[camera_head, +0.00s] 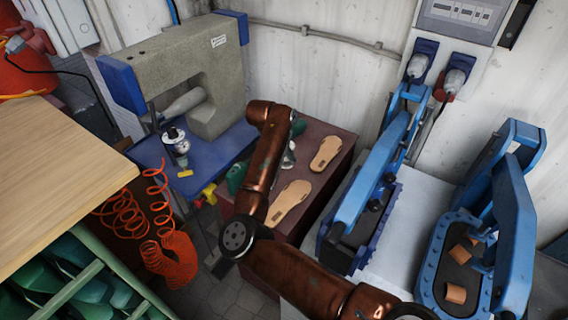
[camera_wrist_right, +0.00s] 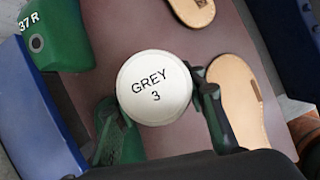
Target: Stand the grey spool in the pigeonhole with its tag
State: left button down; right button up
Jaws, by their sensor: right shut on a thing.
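The end faces the wrist camera and hides the spool's sides and lower end. In the head view the right gripper (camera_head: 289,154) is over the far part of the brown table, partly behind my copper-coloured arm. I cannot make out the spool clearly there. No tagged pigeonhole is identifiable in either view. My left gripper is not in view.
The brown table (camera_head: 335,172) holds tan soles (camera_head: 326,154) and green lasts, one marked "37 R" (camera_wrist_right: 62,40). Blue presses (camera_head: 360,190) stand to the right, a grey machine (camera_head: 180,65) behind left. A wooden bench (camera_head: 55,185) and green rack (camera_head: 75,290) are at left.

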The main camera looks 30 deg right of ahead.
aim_at(285, 162)
jog(key=shift+w+d+f, duration=0.1)
jog(key=shift+w+f, duration=0.2)
jog(key=shift+f, duration=0.05)
jog(key=f, duration=0.1)
jog(key=f+b, duration=0.1)
jog(key=f, duration=0.1)
jog(key=shift+w+f, duration=0.2)
jog(key=shift+f, duration=0.1)
jog(key=shift+r, duration=0.15)
jog(key=o, duration=0.7)
jog(key=shift+f, duration=0.2)
jog(key=o, duration=0.5)
jog(key=shift+o, duration=0.2)
